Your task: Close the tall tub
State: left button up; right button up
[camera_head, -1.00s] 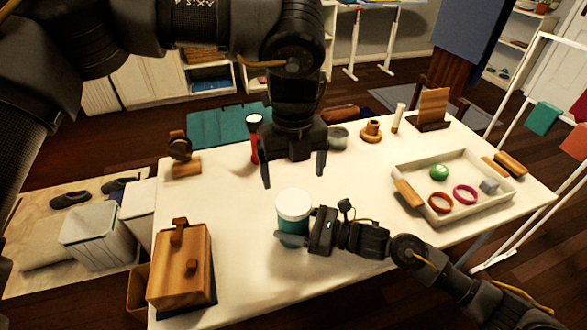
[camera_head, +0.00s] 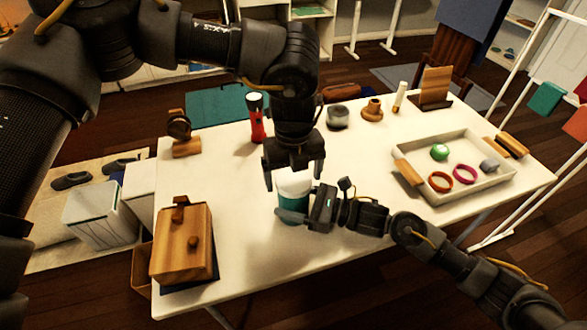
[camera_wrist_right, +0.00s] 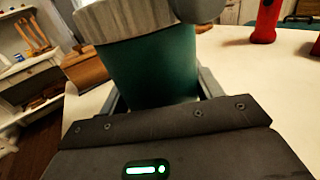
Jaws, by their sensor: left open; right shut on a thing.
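The tall tub (camera_head: 291,207) is a teal cylinder with a white lid (camera_head: 293,186) on top, standing upright on the white table. My right gripper (camera_head: 297,213) is shut around the tub's body from the right side. The right wrist view shows the teal wall (camera_wrist_right: 152,68) between its fingers and the ridged white lid (camera_wrist_right: 125,17) above. My left gripper (camera_head: 294,175) is open and points down directly over the lid, with its fingers at either side of the lid. I cannot tell whether the fingers touch the lid or how tightly it sits.
A wooden box (camera_head: 183,243) stands at the front left. A red torch (camera_head: 256,120) stands behind the tub. A white tray (camera_head: 460,196) with rings and a green ball lies to the right. The table (camera_head: 250,265) is clear in front of the tub.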

pick_arm(q)
jog(key=c, duration=1)
jog(key=o, duration=1.2)
jog(key=shift+c, duration=0.2)
jog(key=shift+r, duration=0.1)
notch_tip(320, 180, up, 12)
pick_arm(e)
jog(key=o, duration=2)
jog(key=shift+c, duration=0.2)
